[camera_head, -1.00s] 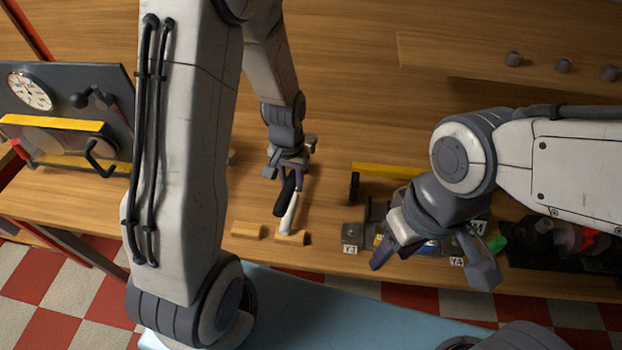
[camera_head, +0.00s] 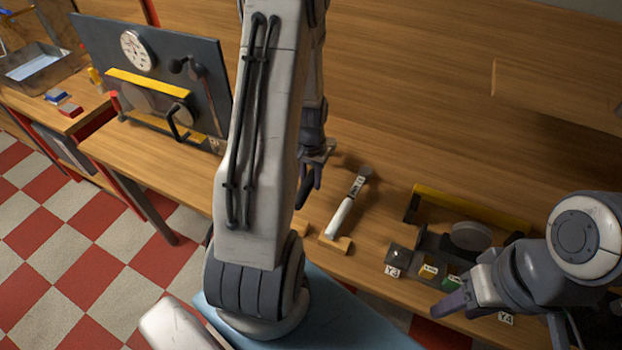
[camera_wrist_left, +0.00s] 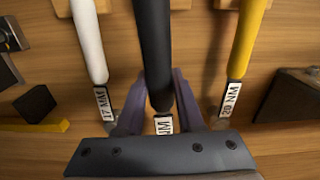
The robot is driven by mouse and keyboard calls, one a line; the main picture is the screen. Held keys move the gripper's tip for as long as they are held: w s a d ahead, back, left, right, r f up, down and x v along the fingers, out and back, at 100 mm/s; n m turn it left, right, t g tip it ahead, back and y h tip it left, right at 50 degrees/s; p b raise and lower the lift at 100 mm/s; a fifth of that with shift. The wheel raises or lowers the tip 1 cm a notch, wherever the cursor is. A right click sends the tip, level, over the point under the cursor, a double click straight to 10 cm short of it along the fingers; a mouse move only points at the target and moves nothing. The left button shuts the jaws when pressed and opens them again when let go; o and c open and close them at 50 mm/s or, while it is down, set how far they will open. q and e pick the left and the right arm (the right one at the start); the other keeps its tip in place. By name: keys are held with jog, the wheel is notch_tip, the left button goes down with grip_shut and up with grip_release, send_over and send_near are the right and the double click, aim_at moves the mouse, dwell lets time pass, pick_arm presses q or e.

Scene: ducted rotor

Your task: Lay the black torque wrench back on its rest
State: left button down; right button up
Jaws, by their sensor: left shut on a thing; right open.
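My left gripper (camera_wrist_left: 160,110) is shut on the black torque wrench (camera_wrist_left: 153,45), at the lower end of its black handle in the wrist view; its label is partly covered. The handle points up the picture between the white-handled wrench (camera_wrist_left: 88,40) and the yellow-handled wrench (camera_wrist_left: 240,45). A wooden rest block (camera_wrist_left: 180,3) shows behind the handle's top; I cannot tell whether they touch. In the head view my left gripper (camera_head: 312,178) is partly behind my arm, left of the white-handled wrench (camera_head: 343,215). My right gripper (camera_head: 462,300) is open and empty at the right.
The white-handled wrench lies on a wooden block (camera_head: 335,244) near the bench's front edge. Right of it stand a yellow bar (camera_head: 470,208), a grey disc (camera_head: 472,236) and small labelled parts. A dark panel with a dial (camera_head: 138,50) stands left. Bare bench lies between.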

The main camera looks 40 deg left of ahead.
pick_arm(q)
jog(key=shift+s, duration=0.1)
jog(key=shift+d+f, duration=0.1)
jog(key=shift+f, duration=0.15)
jog(key=shift+f+b, duration=2.15)
jog(key=shift+f, duration=0.65)
jog(key=shift+f, duration=0.25)
jog(key=shift+c, duration=2.3)
grip_release()
notch_tip(320, 180, up, 10)
jog(key=shift+s+r+b, duration=0.15)
jog(key=shift+r+b, duration=0.1)
jog(key=shift+b, duration=0.15)
